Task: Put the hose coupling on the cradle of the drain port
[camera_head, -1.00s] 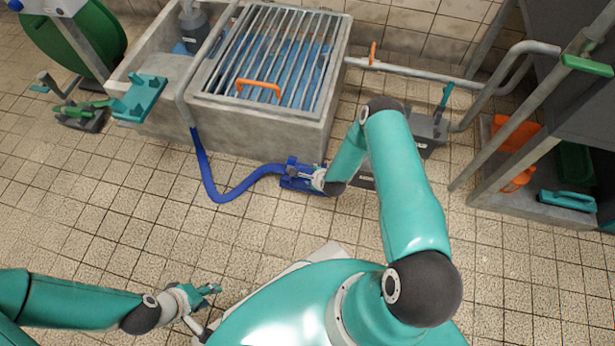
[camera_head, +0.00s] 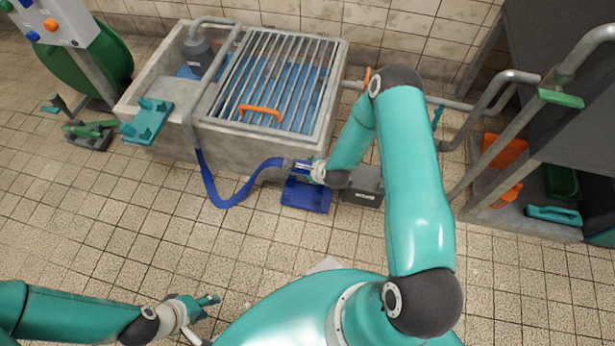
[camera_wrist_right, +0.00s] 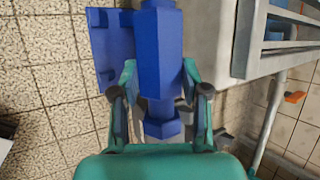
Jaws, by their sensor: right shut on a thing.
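The blue hose coupling (camera_wrist_right: 160,58) is at the end of the blue hose (camera_head: 228,201). My right gripper (camera_head: 301,168) is shut on the coupling, one teal finger on each side in the wrist view (camera_wrist_right: 158,85). The coupling is raised above a flat blue holder (camera_head: 307,197) on the floor, which also shows beside it in the wrist view (camera_wrist_right: 108,50). A teal cradle-like bracket (camera_head: 148,122) is at the left front of the concrete basin; I cannot tell whether it is the drain port's. My left gripper (camera_head: 206,302) is low at left, away from these; its opening is unclear.
The concrete basin (camera_head: 255,142) has a metal grate (camera_head: 285,75) with an orange handle (camera_head: 262,113). A grey box (camera_head: 364,186) stands right of the blue holder. A metal shelf frame (camera_head: 535,225) is at the right. The tiled floor in front is clear.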

